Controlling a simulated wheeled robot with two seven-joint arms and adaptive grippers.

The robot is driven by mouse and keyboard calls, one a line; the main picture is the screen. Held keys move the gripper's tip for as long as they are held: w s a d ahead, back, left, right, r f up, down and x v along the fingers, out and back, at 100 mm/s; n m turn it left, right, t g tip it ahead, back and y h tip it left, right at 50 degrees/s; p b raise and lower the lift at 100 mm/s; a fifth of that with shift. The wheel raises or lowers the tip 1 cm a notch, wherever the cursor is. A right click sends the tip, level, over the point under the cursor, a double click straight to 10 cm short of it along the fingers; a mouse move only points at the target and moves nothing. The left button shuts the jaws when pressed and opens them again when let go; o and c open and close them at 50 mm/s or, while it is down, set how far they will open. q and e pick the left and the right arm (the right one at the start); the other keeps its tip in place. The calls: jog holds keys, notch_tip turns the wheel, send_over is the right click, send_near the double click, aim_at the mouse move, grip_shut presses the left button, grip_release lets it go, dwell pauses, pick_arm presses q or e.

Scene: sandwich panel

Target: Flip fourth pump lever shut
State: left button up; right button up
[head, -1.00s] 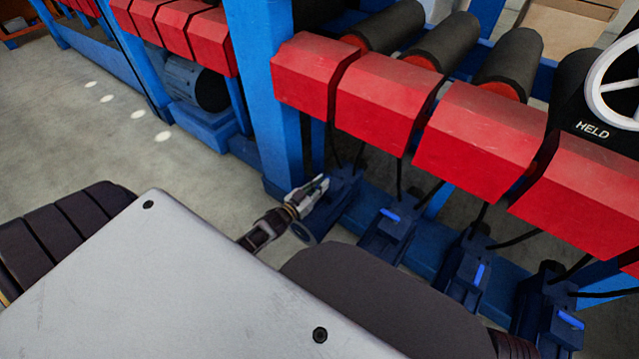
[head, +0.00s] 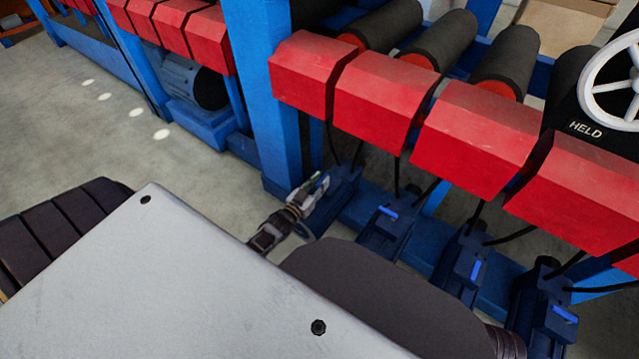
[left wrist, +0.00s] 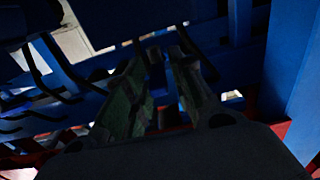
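A row of dark blue pumps stands low under the red guards. Bright blue levers show on the second pump from the left (head: 388,212), the third (head: 475,271) and the rightmost (head: 565,314). My left gripper (head: 314,187) is at the leftmost pump (head: 343,192), at its upper left side. A bit of blue lever (head: 323,182) shows close by its fingertips; whether they touch it I cannot tell. In the dark left wrist view the two fingers (left wrist: 160,85) stand apart with a gap and nothing clear between them. My right gripper is not in view.
A blue post (head: 262,95) rises just left of the leftmost pump. Red guards (head: 385,100) overhang the pumps, with black hoses (head: 397,175) hanging between. A white handwheel (head: 612,85) is at the upper right. Open grey floor (head: 120,140) lies left.

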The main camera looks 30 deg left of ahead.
pick_arm(q)
jog(key=shift+o, duration=0.4)
jog(key=shift+s+f, duration=0.1)
jog(key=shift+s, duration=0.1)
jog(key=shift+s, duration=0.7)
jog(key=s, duration=1)
jog(key=shift+a, duration=0.35)
jog(key=shift+s, duration=0.1)
